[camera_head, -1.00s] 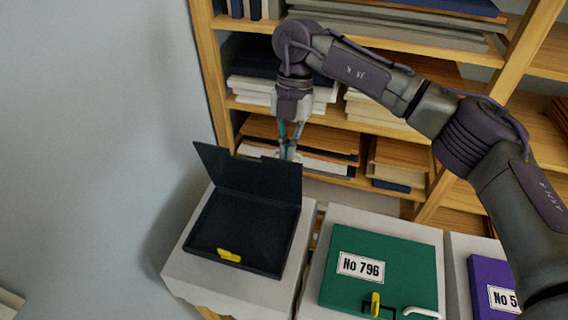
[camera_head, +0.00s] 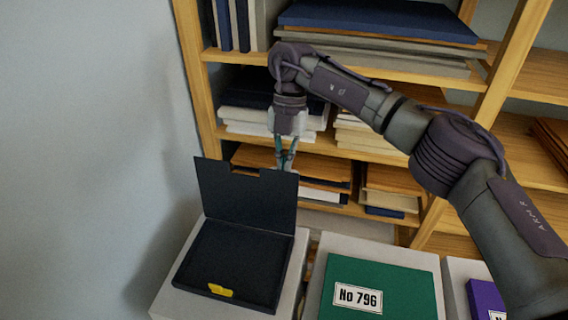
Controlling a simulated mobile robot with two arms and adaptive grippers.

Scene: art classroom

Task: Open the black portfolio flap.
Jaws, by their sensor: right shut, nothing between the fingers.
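The black portfolio (camera_head: 228,262) lies on a light grey stand at the lower left. Its flap (camera_head: 245,195) stands up, nearly upright, along the far edge. A yellow tab (camera_head: 220,290) shows at the near edge of the portfolio's base. My right gripper (camera_head: 285,167) points down just behind the top edge of the flap, near its right part. It is shut and empty. The flap hides the lowest part of the fingertips, so I cannot tell if they touch it. My left gripper is not in view.
A green portfolio marked No 796 (camera_head: 381,287) and a purple one (camera_head: 484,299) lie on stands to the right. A wooden shelf (camera_head: 205,95) with stacked boards and books stands close behind my right gripper. A bare wall (camera_head: 90,140) is at the left.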

